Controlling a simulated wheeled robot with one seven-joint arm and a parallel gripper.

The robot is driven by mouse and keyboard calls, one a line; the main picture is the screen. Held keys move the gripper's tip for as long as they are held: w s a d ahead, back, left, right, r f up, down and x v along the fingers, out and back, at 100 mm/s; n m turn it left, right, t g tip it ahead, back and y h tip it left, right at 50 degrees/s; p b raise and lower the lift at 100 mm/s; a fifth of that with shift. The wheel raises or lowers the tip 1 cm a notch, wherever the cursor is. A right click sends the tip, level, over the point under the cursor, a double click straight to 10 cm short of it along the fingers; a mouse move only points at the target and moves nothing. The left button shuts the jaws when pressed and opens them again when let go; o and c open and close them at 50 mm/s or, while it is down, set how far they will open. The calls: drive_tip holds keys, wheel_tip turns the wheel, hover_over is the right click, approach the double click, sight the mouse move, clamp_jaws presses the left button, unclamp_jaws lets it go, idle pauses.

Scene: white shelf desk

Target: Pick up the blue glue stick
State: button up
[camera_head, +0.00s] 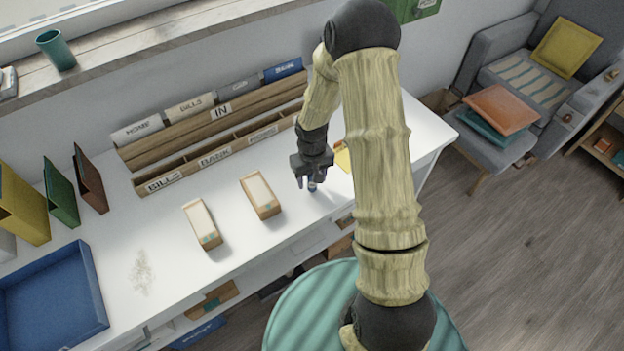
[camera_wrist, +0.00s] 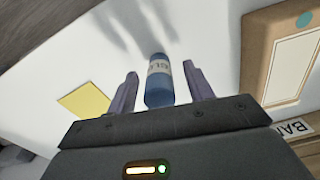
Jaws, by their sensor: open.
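The blue glue stick (camera_wrist: 159,91) has a white label band and stands on the white desk. In the wrist view it is between the two fingers of my gripper (camera_wrist: 160,92), with a gap on each side. My gripper is open and does not appear to touch it. In the head view my gripper (camera_head: 311,180) points down at the desk's front right part. There the glue stick (camera_head: 312,187) shows only as a small blue bit under the fingers, mostly hidden by them.
Two wooden boxes (camera_head: 261,196) (camera_head: 202,225) lie left of my gripper. A yellow note (camera_head: 343,157) is close on the right. A wooden organizer (camera_head: 215,152) runs along the back. A blue tray (camera_head: 96,290) and upright binders (camera_head: 62,194) are far left.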

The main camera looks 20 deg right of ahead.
idle(0.5)
drive_tip(key=c, duration=1.1)
wheel_tip(320, 180, up, 10)
drive_tip(key=shift+r, duration=0.1)
drive_tip(key=shift+d, duration=0.1)
